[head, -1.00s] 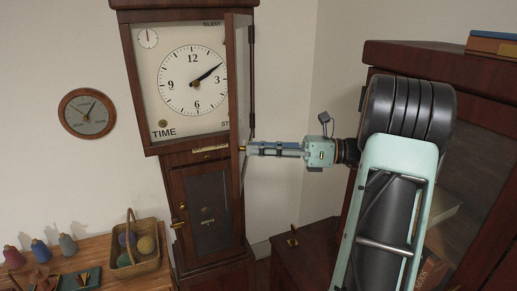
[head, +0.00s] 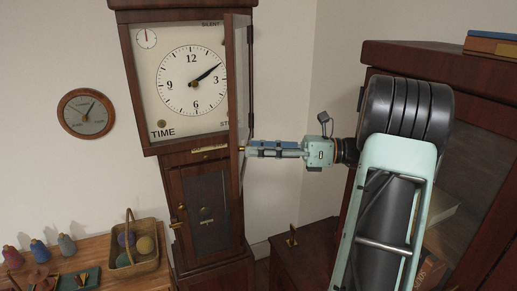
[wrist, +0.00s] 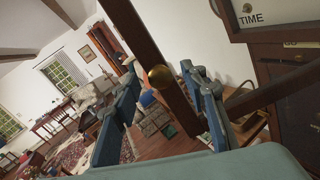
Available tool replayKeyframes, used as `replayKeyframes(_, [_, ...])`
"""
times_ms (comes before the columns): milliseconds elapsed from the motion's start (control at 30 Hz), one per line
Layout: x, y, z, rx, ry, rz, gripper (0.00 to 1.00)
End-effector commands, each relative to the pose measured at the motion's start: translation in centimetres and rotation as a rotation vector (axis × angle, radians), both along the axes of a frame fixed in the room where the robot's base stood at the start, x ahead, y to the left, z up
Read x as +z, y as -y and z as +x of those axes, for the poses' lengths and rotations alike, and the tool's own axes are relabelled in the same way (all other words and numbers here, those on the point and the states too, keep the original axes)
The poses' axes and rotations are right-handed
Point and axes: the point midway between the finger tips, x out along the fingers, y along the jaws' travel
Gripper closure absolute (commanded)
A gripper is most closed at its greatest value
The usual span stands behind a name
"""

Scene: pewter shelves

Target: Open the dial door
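The dial door (head: 237,100) of the tall clock stands swung out from the white dial (head: 190,85), seen nearly edge-on in the head view. My gripper (head: 246,150) is at the lower part of its free edge, coming from the right. In the wrist view the door's dark wooden frame (wrist: 140,38) runs down between the fingers. Its round brass knob (wrist: 160,77) sits between my fingers, with a visible gap on each side. The fingers are apart. In the head view the knob is mostly hidden by the fingertips.
The clock's lower door (head: 207,210) is shut below the hood. A dark wooden cabinet (head: 400,55) stands at the right beside my arm. A wicker basket (head: 135,265) and spools (head: 40,250) are on a table at the lower left.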

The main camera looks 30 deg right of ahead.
Motion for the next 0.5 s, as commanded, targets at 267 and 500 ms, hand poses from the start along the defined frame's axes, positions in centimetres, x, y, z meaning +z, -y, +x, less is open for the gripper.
replayKeyframes(267, [2.2, 0.0, 0.0, 0.001, 0.002, -0.004, 0.6])
replayKeyframes(500, [7.0, 0.0, 0.0, 0.0, 0.003, -0.004, 0.6])
